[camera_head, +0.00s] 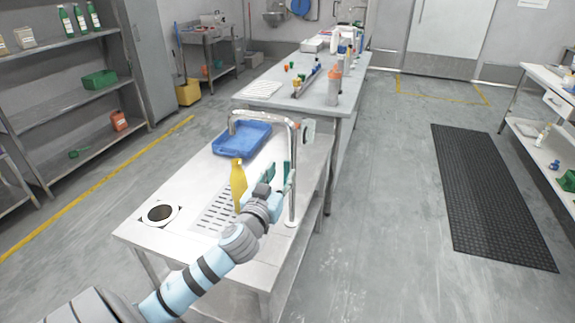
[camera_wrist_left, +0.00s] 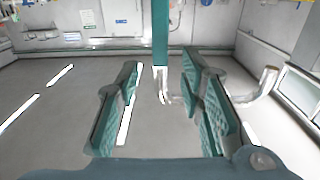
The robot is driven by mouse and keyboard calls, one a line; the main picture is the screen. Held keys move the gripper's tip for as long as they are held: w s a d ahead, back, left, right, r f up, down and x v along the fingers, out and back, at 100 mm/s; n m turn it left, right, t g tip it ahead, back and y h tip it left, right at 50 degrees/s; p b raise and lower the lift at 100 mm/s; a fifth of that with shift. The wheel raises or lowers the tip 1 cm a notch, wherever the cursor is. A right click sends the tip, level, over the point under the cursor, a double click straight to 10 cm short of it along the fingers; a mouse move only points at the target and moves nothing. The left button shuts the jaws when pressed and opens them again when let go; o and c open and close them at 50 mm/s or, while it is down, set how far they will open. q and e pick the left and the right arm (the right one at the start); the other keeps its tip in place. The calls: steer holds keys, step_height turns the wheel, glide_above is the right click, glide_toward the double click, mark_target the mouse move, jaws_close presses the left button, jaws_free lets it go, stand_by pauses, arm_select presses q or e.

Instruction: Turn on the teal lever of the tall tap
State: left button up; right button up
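The tall tap (camera_head: 292,185) is a chrome pipe standing at the right edge of the steel counter, its spout bending over to the left. My left gripper (camera_head: 279,172) is beside the tap's upright, on its left, with its teal fingers pointing away. In the left wrist view the fingers of my left gripper (camera_wrist_left: 160,105) are apart and nothing is clamped between them. A teal upright bar (camera_wrist_left: 160,35), apparently the lever, shows in the gap between them with chrome below it. Whether it touches a finger I cannot tell. My right gripper is not in view.
A blue tray (camera_head: 228,146) lies behind the tap on the counter (camera_head: 190,185). A yellow object (camera_head: 238,182) stands left of my gripper near a slotted drain (camera_head: 213,217). A round opening (camera_head: 160,213) is at the counter's left. The floor at right is mostly clear.

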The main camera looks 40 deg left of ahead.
mark_target(286, 165)
arm_select(q)
steer(key=x, duration=0.5)
steer(key=shift+w+a, duration=0.1)
steer(key=shift+w, duration=0.25)
steer(key=shift+f, duration=0.1)
jaws_close()
